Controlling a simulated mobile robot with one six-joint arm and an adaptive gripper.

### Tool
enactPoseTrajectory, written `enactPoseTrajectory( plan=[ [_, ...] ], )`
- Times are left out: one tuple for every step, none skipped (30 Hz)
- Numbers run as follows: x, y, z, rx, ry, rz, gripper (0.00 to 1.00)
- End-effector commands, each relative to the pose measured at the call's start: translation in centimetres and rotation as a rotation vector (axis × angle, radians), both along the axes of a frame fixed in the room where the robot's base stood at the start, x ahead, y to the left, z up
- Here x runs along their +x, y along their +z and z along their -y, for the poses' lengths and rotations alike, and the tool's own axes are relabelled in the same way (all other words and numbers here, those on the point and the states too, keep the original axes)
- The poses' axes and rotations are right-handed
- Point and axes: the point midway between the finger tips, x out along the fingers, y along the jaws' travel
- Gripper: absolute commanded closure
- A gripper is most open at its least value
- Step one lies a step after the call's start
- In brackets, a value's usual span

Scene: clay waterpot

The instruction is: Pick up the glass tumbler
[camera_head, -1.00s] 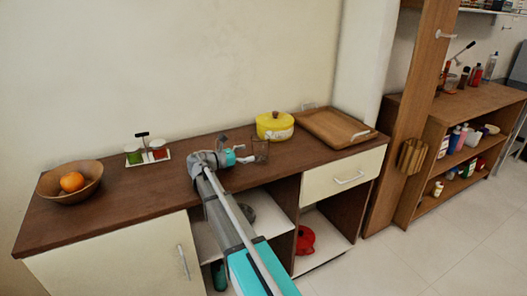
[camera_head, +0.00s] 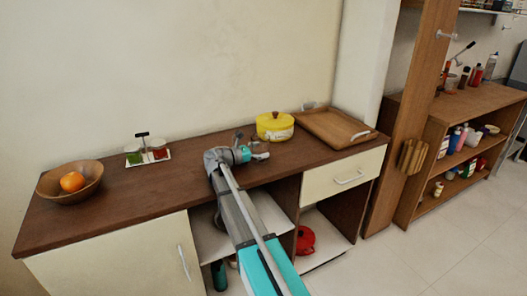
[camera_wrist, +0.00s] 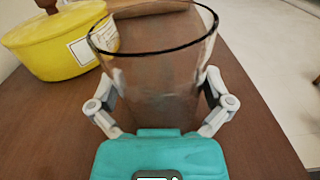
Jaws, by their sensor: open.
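The clear glass tumbler (camera_wrist: 155,75) stands upright with a dark rim, large in the wrist view. My gripper (camera_wrist: 158,92) is open, with one finger on each side of the tumbler. I cannot tell whether either finger touches the glass. In the head view my gripper (camera_head: 258,154) is low over the wooden counter, in front of the yellow pot. There the tumbler is hard to make out at the gripper.
The yellow pot (camera_head: 275,126) stands close behind my gripper, with a wooden tray (camera_head: 325,122) to its right. A condiment set (camera_head: 148,153) and a wooden bowl (camera_head: 50,185) with an orange (camera_head: 72,181) are at left. The counter (camera_head: 150,195) between is clear.

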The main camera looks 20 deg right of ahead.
Motion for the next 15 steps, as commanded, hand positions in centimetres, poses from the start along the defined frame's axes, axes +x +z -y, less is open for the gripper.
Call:
enactPoseTrajectory(
  plan=[
    [0.0,0.0,0.0,0.0,0.0,0.0,0.0],
    [0.0,0.0,-0.01,0.0,0.0,0.0,0.0],
    [0.01,0.0,-0.01,0.0,0.0,0.0,0.0],
    [0.01,0.0,-0.01,0.0,0.0,0.0,0.0],
    [0.01,0.0,-0.01,0.0,0.0,0.0,0.04],
    [0.01,0.0,-0.01,0.0,0.0,0.0,0.11],
    [0.01,0.0,-0.01,0.0,0.0,0.0,0.17],
    [0.01,0.0,-0.01,0.0,0.0,0.0,0.22],
    [0.01,0.0,-0.01,0.0,0.0,0.0,0.3],
    [0.01,0.0,-0.01,0.0,0.0,0.0,0.35],
    [0.01,0.0,-0.01,0.0,0.0,0.0,0.41],
    [0.01,0.0,-0.01,0.0,0.0,0.0,0.48],
    [0.0,0.0,-0.01,0.0,0.0,0.0,0.54],
    [0.0,0.0,-0.01,0.0,0.0,0.0,0.59],
    [0.0,0.0,-0.01,0.0,0.0,0.0,0.67]
  ],
)
